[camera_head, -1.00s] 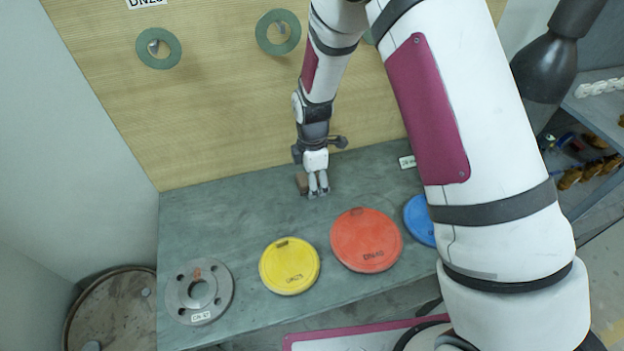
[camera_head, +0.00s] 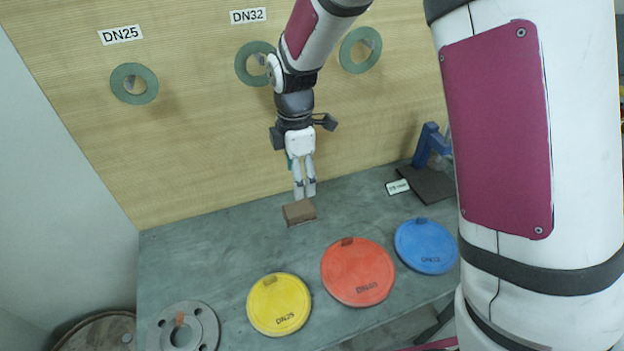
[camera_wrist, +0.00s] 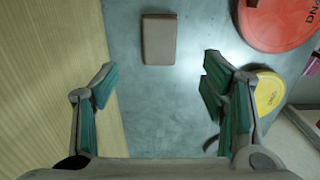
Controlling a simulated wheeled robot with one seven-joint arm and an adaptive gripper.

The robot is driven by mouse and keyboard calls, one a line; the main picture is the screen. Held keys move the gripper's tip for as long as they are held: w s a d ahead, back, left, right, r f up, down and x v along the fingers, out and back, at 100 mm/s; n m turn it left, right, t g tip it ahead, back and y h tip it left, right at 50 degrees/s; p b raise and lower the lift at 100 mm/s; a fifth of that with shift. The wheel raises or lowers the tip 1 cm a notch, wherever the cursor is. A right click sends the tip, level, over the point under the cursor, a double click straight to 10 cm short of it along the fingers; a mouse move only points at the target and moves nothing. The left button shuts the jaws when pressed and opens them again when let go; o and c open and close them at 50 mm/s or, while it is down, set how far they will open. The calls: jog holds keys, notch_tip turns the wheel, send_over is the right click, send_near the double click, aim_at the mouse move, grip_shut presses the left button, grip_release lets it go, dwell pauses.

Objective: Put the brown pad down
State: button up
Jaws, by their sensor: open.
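The brown pad (camera_head: 299,212) lies flat on the grey-green bench top (camera_head: 220,235), near the wooden back panel. It also shows in the wrist view (camera_wrist: 159,40) as a plain rounded rectangle, clear of both fingers. My gripper (camera_head: 305,196) points down just above and behind the pad in the head view. In the wrist view my gripper (camera_wrist: 160,80) has its two green-lined fingers spread wide with nothing between them.
Yellow (camera_head: 279,304), red (camera_head: 358,272) and blue (camera_head: 426,246) discs lie along the bench front. A grey flange (camera_head: 183,328) lies at the left. A blue clamp-like object (camera_head: 431,143) stands at the back right. Green rings (camera_head: 134,83) hang on the panel (camera_head: 200,130).

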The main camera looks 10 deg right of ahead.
jog(key=s+d+r+m+t, duration=0.1)
jog(key=s+d+r+m, duration=0.35)
jog(key=r, duration=0.35)
jog(key=s+d+r+m+t, duration=0.2)
jog(key=s+d+r+m, duration=0.25)
jog(key=r, duration=0.35)
jog(key=s+d+r+m+t, duration=0.1)
jog(key=s+d+r+m, duration=0.1)
jog(key=s+m, duration=0.3)
jog(key=s+d+r+m+t, duration=0.1)
jog(key=s+d+r+m, duration=0.1)
jog(key=s+m, duration=0.4)
jog(key=s+r, duration=0.1)
jog(key=s, duration=0.2)
jog(key=shift+s+d+r+t, duration=0.2)
jog(key=shift+d+r+t, duration=0.1)
jog(key=shift+r, duration=0.1)
jog(key=shift+o, duration=0.5)
